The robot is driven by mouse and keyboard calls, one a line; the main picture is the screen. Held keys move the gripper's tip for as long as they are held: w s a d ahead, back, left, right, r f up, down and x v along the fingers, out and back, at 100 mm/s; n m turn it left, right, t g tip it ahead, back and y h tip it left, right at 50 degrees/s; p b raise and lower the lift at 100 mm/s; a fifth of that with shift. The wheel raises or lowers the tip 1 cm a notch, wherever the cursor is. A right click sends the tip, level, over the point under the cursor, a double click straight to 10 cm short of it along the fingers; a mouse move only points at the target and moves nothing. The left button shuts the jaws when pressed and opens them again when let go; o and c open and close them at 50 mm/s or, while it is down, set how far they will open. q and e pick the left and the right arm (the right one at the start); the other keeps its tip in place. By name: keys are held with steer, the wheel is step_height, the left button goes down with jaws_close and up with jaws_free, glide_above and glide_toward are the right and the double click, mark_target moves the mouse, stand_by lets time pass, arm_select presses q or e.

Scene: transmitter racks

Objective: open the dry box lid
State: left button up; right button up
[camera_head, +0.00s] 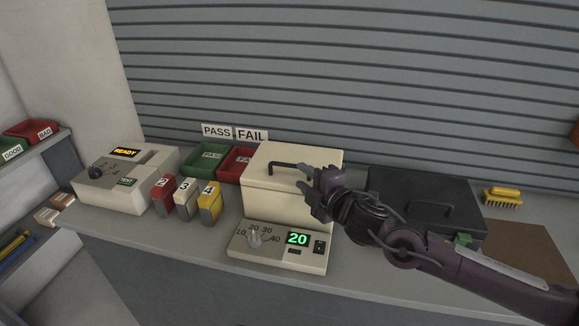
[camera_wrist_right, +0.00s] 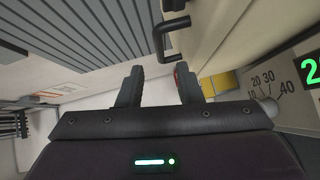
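The dry box appears to be the cream box (camera_head: 270,195) in the middle of the bench, with its lid (camera_head: 300,160) down. A black bar handle (camera_head: 288,166) is on the lid; the handle also shows in the right wrist view (camera_wrist_right: 172,38), just beyond the fingertips. My right gripper (camera_head: 306,182) is over the right part of the lid, close to the handle's right end. In the right wrist view its two fingers (camera_wrist_right: 159,80) are apart with nothing between them. Whether a finger touches the lid cannot be told. My left gripper is not in view.
A control panel (camera_head: 280,249) with a dial and a green 20 stands in front of the box. To the left are numbered blocks (camera_head: 185,198), a tester (camera_head: 125,180), and green (camera_head: 206,160) and red trays (camera_head: 236,163). A dark case (camera_head: 425,200) and yellow brush (camera_head: 502,196) are right.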

mark_target(288, 166)
steer(key=p+x, duration=0.1)
steer(key=x, duration=0.6)
steer(key=shift+p, duration=0.3)
jaws_close()
